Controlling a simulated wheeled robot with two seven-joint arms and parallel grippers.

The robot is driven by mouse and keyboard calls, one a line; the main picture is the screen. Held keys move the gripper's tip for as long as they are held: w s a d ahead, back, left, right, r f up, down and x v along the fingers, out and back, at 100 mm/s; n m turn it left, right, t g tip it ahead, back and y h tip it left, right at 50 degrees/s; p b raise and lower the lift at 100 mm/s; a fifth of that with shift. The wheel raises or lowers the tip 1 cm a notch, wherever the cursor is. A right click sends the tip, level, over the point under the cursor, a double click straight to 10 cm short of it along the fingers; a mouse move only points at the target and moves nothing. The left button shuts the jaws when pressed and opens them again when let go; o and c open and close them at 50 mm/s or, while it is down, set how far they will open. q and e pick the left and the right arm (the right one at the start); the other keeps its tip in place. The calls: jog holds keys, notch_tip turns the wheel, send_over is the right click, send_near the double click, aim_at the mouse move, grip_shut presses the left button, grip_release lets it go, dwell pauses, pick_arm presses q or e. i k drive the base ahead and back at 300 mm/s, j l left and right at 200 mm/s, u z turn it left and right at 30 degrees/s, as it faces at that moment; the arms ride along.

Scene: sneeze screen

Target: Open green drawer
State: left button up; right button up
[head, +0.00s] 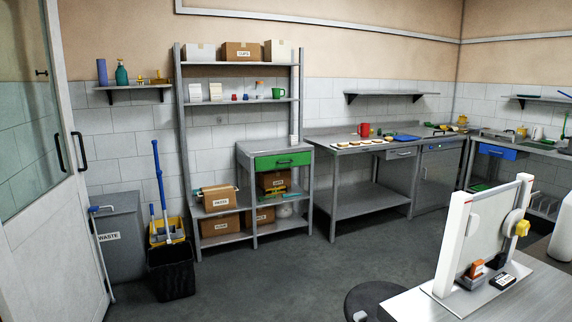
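The green drawer (282,161) is set under the top of a small grey metal table in front of the shelf rack, across the room near the middle of the view. Its front looks flush with the frame, so it appears shut. A dark handle (284,162) is on its front. Neither of my grippers shows in the head view.
A waste bin (121,243), a yellow mop bucket (167,231) and a black bin (171,270) stand left of the rack. A counter with a white screen (482,232) and a dark round stool (371,299) are at the front right. The middle floor (290,265) is clear.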

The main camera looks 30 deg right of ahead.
aim_at(287, 160)
jog(key=i, duration=0.55)
jog(key=i+z, duration=0.1)
jog(key=i, duration=0.5)
jog(key=i+z, duration=0.15)
jog(key=i, duration=0.4)
jog(key=i+j+z, duration=0.1)
jog(key=i, duration=0.5)
jog(key=i+j+z, duration=0.15)
jog(key=i, duration=0.4)
jog(key=i+l+z, duration=0.15)
jog(key=i+z, duration=0.2)
jog(key=i, duration=0.15)
jog(key=i+z, duration=0.4)
jog(key=i, duration=0.15)
jog(key=i+j+z, duration=0.2)
jog(key=i+z, duration=0.15)
jog(key=i, duration=0.15)
jog(key=i+l+u, duration=0.2)
jog(key=i, duration=0.3)
jog(key=i+u, duration=0.15)
jog(key=i, duration=0.4)
